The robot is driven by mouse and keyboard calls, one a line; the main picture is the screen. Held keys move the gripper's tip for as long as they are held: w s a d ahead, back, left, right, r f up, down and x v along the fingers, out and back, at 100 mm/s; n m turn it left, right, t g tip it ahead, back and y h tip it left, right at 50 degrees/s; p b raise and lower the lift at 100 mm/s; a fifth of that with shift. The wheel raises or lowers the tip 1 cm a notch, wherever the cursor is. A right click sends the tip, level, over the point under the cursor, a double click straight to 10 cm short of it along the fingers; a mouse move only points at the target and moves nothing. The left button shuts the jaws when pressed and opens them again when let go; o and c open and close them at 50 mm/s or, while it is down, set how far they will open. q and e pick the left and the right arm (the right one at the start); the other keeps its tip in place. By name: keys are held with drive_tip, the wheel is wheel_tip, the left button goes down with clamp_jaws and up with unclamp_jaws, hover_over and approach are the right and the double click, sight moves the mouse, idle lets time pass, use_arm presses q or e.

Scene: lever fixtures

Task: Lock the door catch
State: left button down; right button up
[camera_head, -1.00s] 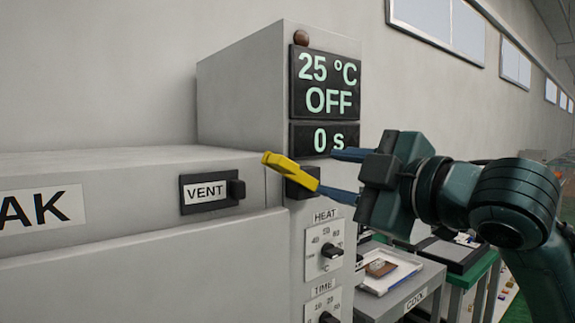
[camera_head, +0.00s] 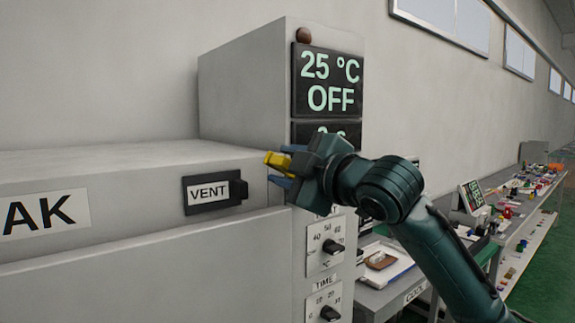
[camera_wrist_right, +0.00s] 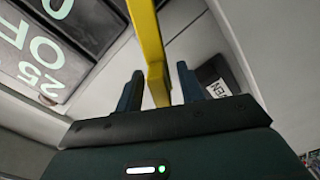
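The yellow catch lever (camera_head: 277,160) is on the front of the oven by the door's right edge. Its end shows past my right gripper, which hides the rest of it and its mount. My right gripper (camera_head: 279,168) is at the lever, with its blue fingers on either side. In the right wrist view the yellow lever (camera_wrist_right: 153,60) runs between the two fingers (camera_wrist_right: 159,88). The fingers are apart, with a gap beside the lever on the right; contact on the left cannot be told. My left gripper is not in view.
The control column has a display (camera_head: 329,82), a HEAT knob (camera_head: 332,247) and a TIME knob (camera_head: 330,313). Benches with trays (camera_head: 385,263) stand to the right.

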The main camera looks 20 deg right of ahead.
drive_tip(key=shift+c, duration=0.5)
clamp_jaws()
